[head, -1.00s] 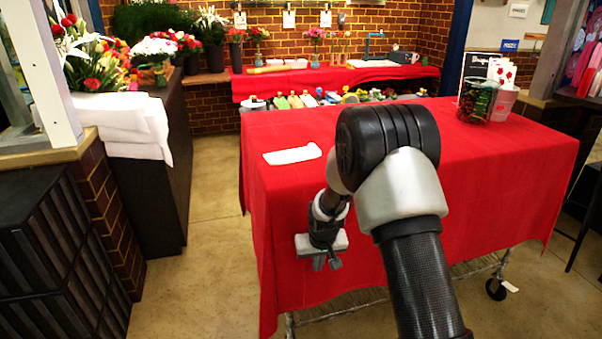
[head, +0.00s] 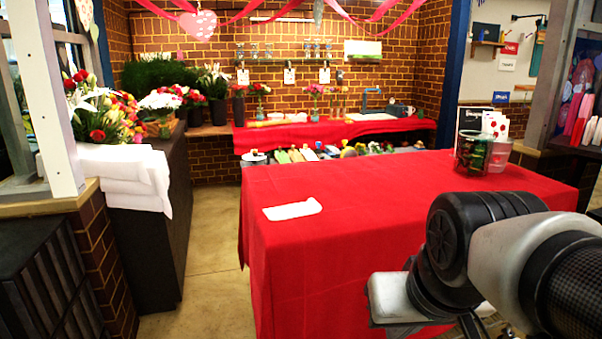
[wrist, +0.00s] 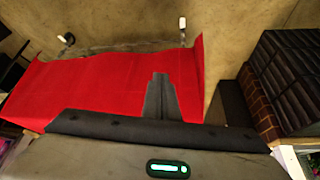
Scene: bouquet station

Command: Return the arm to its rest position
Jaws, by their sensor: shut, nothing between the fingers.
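My gripper (head: 478,326) is low at the right front in the head view, in front of the red-covered table (head: 350,215), with its tips close to the bottom edge of the picture. My arm is folded back toward the right. In the wrist view my gripper (wrist: 159,76) shows as two dark fingers pressed together, with nothing between them. The red tablecloth (wrist: 110,85) lies beyond the fingers there. I cannot tell how far the fingers are from the cloth.
A white folded cloth (head: 292,210) lies on the table's left part. A dark glass vase (head: 471,152) stands at its far right. A dark counter with white cloths (head: 125,180) and flowers is on the left. The floor between (head: 212,270) is clear.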

